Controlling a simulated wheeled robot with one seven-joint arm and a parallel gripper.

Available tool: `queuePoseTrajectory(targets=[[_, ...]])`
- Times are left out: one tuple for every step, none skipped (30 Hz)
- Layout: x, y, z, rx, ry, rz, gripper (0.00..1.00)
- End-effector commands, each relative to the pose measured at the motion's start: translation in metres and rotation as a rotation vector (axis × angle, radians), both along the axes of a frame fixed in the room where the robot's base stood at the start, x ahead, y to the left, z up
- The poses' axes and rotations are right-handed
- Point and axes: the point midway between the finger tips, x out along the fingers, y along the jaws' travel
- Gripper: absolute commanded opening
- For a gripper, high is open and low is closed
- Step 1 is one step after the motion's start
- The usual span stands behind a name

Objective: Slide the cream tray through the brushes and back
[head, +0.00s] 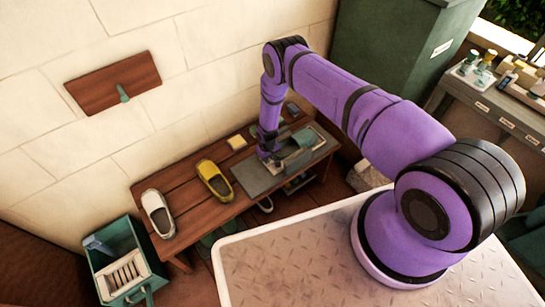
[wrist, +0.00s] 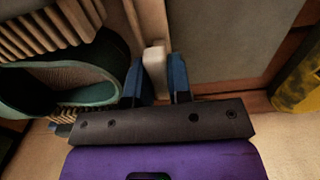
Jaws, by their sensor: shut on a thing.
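My gripper (head: 267,153) is low over the right part of the wooden bench, at a grey slab (head: 256,180) with a green clog (head: 303,139) on its far side. In the wrist view my gripper (wrist: 156,80) has its blue fingers shut on a pale upright tab (wrist: 154,57). The tab stands at the end of a cream strip (wrist: 150,18), which seems to be the cream tray's edge; most of the tray is hidden. Rows of pale brush bristles (wrist: 40,22) are at the upper left, beside the green clog (wrist: 70,90).
A yellow clog (head: 214,180) and a white clog (head: 158,213) stand on the bench (head: 190,190), left of the slab. A green crate (head: 122,262) is at the lower left. A brown wall board (head: 112,82) hangs above. Bare bench lies between the two clogs.

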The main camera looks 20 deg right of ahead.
Motion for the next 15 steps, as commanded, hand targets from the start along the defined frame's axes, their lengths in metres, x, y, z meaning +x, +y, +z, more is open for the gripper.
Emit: queuePoseTrajectory(targets=[[-0.002,0.013,0.0,0.001,0.001,0.005,0.0],[-0.002,0.02,0.0,0.001,0.001,0.005,0.0],[-0.004,0.029,0.0,0.001,0.001,0.006,0.0],[-0.005,0.036,0.0,0.001,0.001,0.006,0.0],[-0.007,0.043,0.0,0.0,0.002,0.006,0.0],[-0.009,0.052,0.0,0.0,0.002,0.007,0.0],[-0.011,0.059,0.0,0.0,0.002,0.007,0.0],[-0.013,0.066,0.0,0.0,0.002,0.006,0.0],[-0.016,0.074,0.0,0.0,0.002,0.006,0.0],[-0.018,0.08,0.0,0.0,0.002,0.006,0.0],[-0.019,0.086,0.0,0.0,0.002,0.005,0.0],[-0.022,0.093,0.0,0.0,0.002,0.006,0.0],[-0.024,0.099,0.0,0.0,0.002,0.006,0.0],[-0.025,0.103,0.0,0.0,0.002,0.005,0.0],[-0.028,0.11,0.0,0.0,0.002,0.005,0.0]])
